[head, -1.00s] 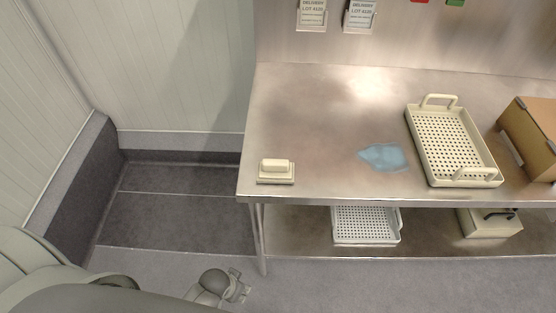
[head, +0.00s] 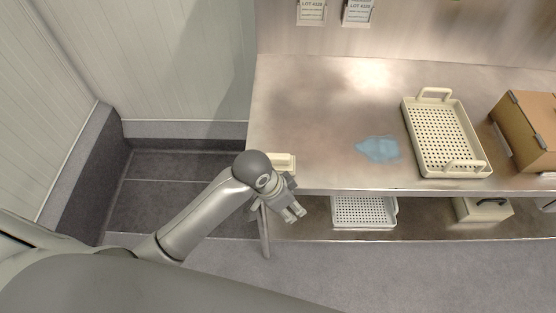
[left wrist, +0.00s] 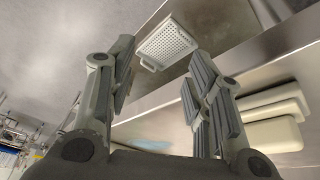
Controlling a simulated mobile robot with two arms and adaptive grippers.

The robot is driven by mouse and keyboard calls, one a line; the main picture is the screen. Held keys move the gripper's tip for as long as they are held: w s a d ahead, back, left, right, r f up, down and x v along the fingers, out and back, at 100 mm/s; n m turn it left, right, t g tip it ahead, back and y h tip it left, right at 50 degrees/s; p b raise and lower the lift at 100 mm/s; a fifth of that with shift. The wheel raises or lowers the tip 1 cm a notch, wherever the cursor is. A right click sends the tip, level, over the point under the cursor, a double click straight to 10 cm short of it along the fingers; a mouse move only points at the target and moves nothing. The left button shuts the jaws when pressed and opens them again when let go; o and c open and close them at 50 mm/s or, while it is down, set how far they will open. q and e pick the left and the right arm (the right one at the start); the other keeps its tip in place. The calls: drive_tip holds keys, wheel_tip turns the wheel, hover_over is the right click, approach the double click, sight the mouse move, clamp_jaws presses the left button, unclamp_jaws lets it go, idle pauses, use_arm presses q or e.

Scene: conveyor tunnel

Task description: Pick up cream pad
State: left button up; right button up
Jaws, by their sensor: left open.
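The cream pad (head: 284,160), a block with a raised handle, sits on the steel table near its left front corner. In the head view my left wrist covers most of it. In the left wrist view the pad (left wrist: 272,122) is at the right, outside the fingers. My left gripper (head: 296,214) is open and empty, in front of the table's front edge and beside the pad. Its two spread fingers (left wrist: 157,85) show in the left wrist view with nothing between them. My right gripper is not in view.
A blue smear (head: 378,149) lies mid-table. A cream perforated tray (head: 480,169) and a cardboard box (head: 528,125) stand to the right. The lower shelf holds a white perforated basket (head: 364,212) and a cream case (head: 482,210).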

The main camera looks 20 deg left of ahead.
sight(278, 155)
use_arm(q)
drive_tip(key=w+a+r+m+y, duration=0.1)
drive_tip(key=w+a+r+m, duration=0.1)
drive_tip(key=w+r, duration=0.1)
drive_tip(key=w+a+r+m+g+y, duration=0.1)
drive_tip(key=w+a+r+m, duration=0.1)
drive_tip(key=w+r, duration=0.2)
drive_tip(key=w+a+r+m+g+y+p, duration=0.1)
drive_tip(key=w+a+r+m, duration=0.1)
drive_tip(key=w+r, duration=0.2)
drive_tip(key=shift+w+a+r, duration=0.1)
drive_tip(key=shift+w+r, duration=0.05)
drive_tip(key=shift+r, duration=0.35)
drive_tip(key=shift+w+a+r, duration=0.1)
drive_tip(key=shift+r, duration=0.35)
wheel_tip(278, 155, down, 5)
drive_tip(key=shift+a+f+p, duration=0.1)
drive_tip(key=shift+p, duration=0.6)
drive_tip(key=shift+f+p, duration=0.45)
drive_tip(key=shift+f, duration=0.05)
wheel_tip(278, 155, down, 4)
drive_tip(key=shift+s+r+p, duration=0.1)
drive_tip(key=shift+r+p, duration=0.15)
drive_tip(key=shift+p, duration=0.4)
drive_tip(key=shift+f, duration=0.45)
clamp_jaws()
drive_tip(key=shift+r, duration=0.2)
